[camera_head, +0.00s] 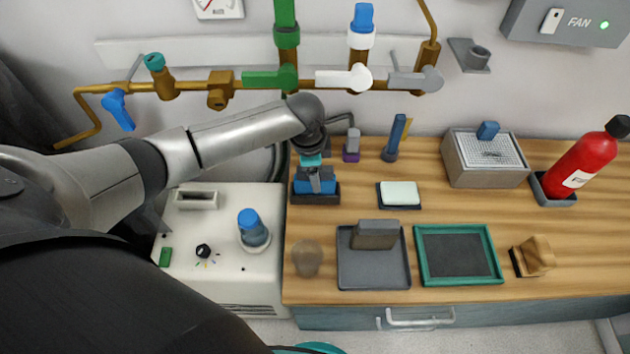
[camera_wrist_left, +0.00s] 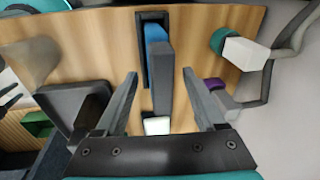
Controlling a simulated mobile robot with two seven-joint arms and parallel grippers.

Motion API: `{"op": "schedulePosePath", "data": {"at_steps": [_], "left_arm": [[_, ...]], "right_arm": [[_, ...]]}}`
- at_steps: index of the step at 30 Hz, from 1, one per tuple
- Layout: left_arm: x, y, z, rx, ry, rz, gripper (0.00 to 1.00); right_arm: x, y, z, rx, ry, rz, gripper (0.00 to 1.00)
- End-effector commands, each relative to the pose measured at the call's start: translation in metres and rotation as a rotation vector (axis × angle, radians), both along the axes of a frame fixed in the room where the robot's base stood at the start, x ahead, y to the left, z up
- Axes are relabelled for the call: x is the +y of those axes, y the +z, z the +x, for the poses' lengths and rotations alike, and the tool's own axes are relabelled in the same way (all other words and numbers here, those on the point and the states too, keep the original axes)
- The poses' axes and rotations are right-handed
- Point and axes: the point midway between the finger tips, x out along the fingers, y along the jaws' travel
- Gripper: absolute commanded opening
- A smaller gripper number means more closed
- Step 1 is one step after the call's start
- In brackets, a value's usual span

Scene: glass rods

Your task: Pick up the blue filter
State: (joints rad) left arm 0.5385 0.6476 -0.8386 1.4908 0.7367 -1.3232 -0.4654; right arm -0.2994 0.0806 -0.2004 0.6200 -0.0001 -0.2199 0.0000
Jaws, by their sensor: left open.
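The blue filter (camera_head: 302,187) stands in a dark tray (camera_head: 316,199) near the back left of the wooden counter. My left gripper (camera_head: 318,176) is directly over it and partly hides it. In the left wrist view the blue filter (camera_wrist_left: 153,45) is a blue slab upright in its dark holder (camera_wrist_left: 141,22), with a grey slab (camera_wrist_left: 163,75) against it. The open fingers of my left gripper (camera_wrist_left: 161,80) are on either side of the slabs, with a gap on both sides. The fingers hold nothing.
Close right of the gripper are a small purple-based piece (camera_head: 351,150) and a blue upright rod (camera_head: 397,135). A white pad (camera_head: 399,194), a dark tray with a grey block (camera_head: 374,236) and a green-framed board (camera_head: 460,281) lie farther right and front. Brass pipes (camera_head: 190,86) run along the wall.

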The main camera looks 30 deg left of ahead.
Motion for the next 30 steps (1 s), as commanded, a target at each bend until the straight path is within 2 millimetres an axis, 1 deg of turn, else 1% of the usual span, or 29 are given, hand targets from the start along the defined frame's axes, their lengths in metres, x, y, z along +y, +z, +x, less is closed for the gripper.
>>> {"op": "schedulePosePath", "data": {"at_steps": [8,11,27,30], "left_arm": [[0.0,-0.0009,-0.0002,0.0,0.0,0.0,0.71],[0.0001,-0.0008,-0.0001,0.0,0.0,0.0,0.61],[0.0004,-0.0005,0.0003,-0.001,0.0,0.0,0.01],[0.0006,-0.0003,0.0005,-0.002,0.0,0.001,0.0]], "right_arm": [[0.0004,0.0003,0.0002,0.0,0.0,0.0,0.5],[0.0004,0.0003,0.0002,0.0,0.0,0.0,0.5],[0.0004,0.0004,0.0001,0.0,0.0,0.0,0.5],[0.0004,0.0003,0.0001,0.0,-0.001,0.0,0.5]]}}
